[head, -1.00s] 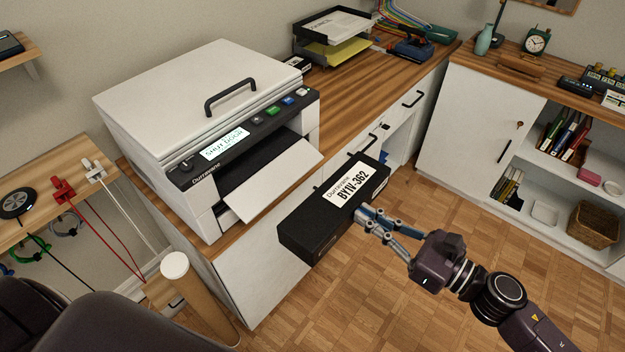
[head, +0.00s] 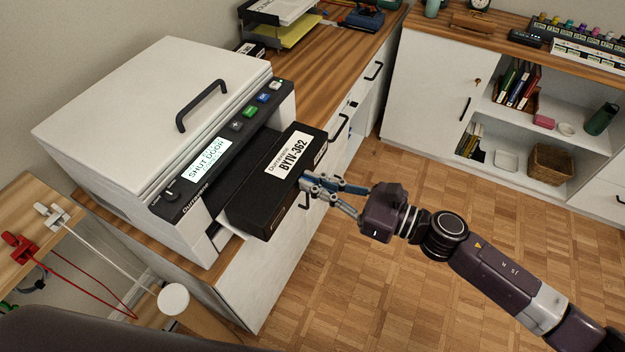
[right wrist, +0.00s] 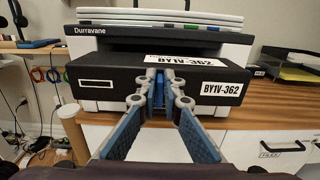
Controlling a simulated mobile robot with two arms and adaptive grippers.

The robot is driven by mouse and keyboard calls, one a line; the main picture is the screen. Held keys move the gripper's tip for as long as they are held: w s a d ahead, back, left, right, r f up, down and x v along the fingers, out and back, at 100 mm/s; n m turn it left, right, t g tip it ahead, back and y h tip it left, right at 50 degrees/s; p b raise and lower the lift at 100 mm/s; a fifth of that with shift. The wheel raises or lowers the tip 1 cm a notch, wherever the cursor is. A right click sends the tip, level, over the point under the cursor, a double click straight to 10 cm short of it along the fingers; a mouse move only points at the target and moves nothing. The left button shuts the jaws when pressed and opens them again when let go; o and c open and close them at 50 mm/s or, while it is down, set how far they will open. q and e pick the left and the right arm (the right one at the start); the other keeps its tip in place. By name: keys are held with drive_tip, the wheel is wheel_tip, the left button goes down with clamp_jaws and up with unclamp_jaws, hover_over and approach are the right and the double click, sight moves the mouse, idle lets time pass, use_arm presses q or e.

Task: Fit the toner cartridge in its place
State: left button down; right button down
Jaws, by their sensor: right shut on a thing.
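The toner cartridge (head: 262,200) is a long black box with a white label reading BYIV-362. My right gripper (head: 308,186) is shut on its near long side and holds it level in front of the printer (head: 165,100). In the head view the cartridge covers most of the white front flap (head: 232,226) and part of the dark front opening (head: 250,150). The printer's screen (head: 207,160) reads SHUT DOOR. In the right wrist view the cartridge (right wrist: 110,77) spans the printer's front, with the fingers at its middle. I cannot tell whether it touches the flap. My left gripper is not seen.
The printer stands on a wooden counter (head: 300,62) with drawers below. A paper tray rack (head: 280,22) is behind it. A cardboard tube (head: 176,305) stands at the counter's near corner. Open parquet floor (head: 400,160) lies to the right.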

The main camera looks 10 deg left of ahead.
sight(296, 173)
drive_tip(key=shift+p+x, duration=0.45)
drive_tip(key=shift+x, duration=5.8)
drive_tip(key=shift+a+f, duration=0.1)
drive_tip(key=shift+a, duration=0.35)
drive_tip(key=c, duration=2)
unclamp_jaws()
drive_tip(key=shift+w+a, duration=0.1)
drive_tip(key=shift+f, duration=0.1)
drive_tip(key=v, duration=1.2)
